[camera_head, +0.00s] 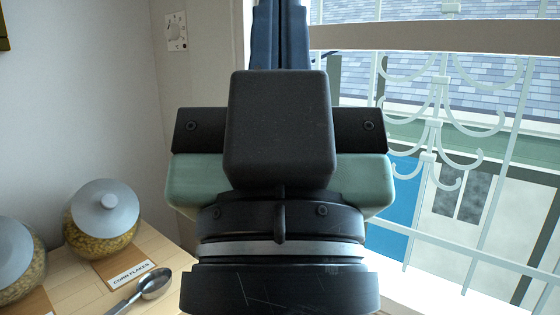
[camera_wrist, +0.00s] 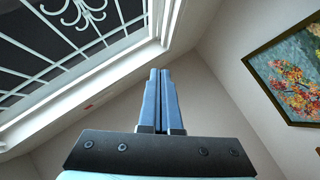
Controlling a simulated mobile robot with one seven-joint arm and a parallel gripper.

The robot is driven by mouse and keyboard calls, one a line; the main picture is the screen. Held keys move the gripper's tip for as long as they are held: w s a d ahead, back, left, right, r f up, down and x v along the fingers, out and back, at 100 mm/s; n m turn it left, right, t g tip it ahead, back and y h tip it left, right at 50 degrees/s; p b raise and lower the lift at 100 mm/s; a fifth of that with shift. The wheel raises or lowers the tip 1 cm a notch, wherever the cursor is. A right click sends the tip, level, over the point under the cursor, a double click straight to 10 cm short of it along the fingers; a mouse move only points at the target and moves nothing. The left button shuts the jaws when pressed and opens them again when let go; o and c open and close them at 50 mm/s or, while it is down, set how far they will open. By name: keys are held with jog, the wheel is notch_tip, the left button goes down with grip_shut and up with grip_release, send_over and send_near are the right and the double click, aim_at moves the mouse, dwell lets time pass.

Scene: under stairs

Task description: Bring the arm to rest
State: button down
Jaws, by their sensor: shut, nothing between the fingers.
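My gripper (camera_head: 280,35) points up and away in the head view, in front of the wall and window edge. Its body and my wrist fill the middle of that view and hide what lies behind. In the wrist view my gripper (camera_wrist: 160,78) has its two blue fingers side by side and touching. It is shut and holds nothing. No object touches the fingers.
A wooden surface at lower left holds two lidded glass jars, one in full view (camera_head: 103,220) and one cut off (camera_head: 18,262), a "CORN FLAKES" label (camera_head: 133,273) and a metal scoop (camera_head: 154,285). A barred window (camera_head: 440,130) is at right. A painting (camera_wrist: 290,75) hangs on the wall.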

notch_tip(320, 180, up, 18)
jog(key=p, duration=1.6)
jog(key=shift+r, duration=0.25)
jog(key=c, duration=1.4)
grip_release()
jog(key=shift+r+p, duration=0.15)
jog(key=shift+p, duration=0.15)
jog(key=o, duration=0.6)
jog(key=shift+s+a, duration=0.1)
